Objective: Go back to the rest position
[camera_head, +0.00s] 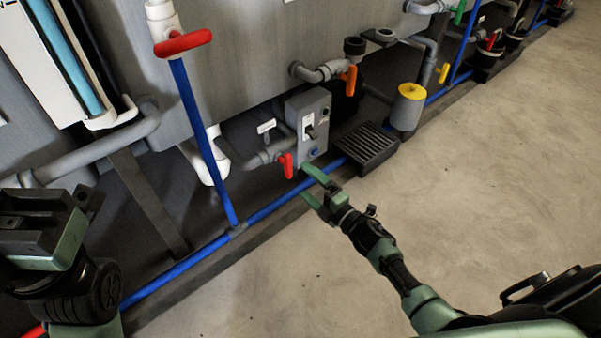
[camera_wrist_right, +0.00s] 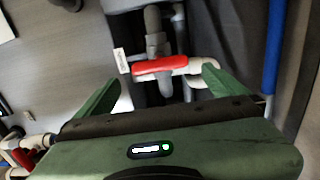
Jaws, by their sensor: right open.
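My right gripper (camera_head: 310,185) is open, with its two green fingers apart, low in front of the grey switch box in the head view. In the right wrist view its fingers (camera_wrist_right: 161,85) stand either side of a red valve handle (camera_wrist_right: 160,66), with nothing held between them. That handle looks like the small red handle (camera_head: 287,165) just left of my right fingers in the head view; I cannot tell how close they are. My left gripper (camera_head: 45,225) is at the lower left edge, and its fingers do not show clearly.
The grey switch box (camera_head: 308,122), a black grate (camera_head: 368,147) and a yellow-topped grey cylinder (camera_head: 408,105) line the tank wall. A blue pipe (camera_head: 203,140) rises to a larger red handle (camera_head: 183,43).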

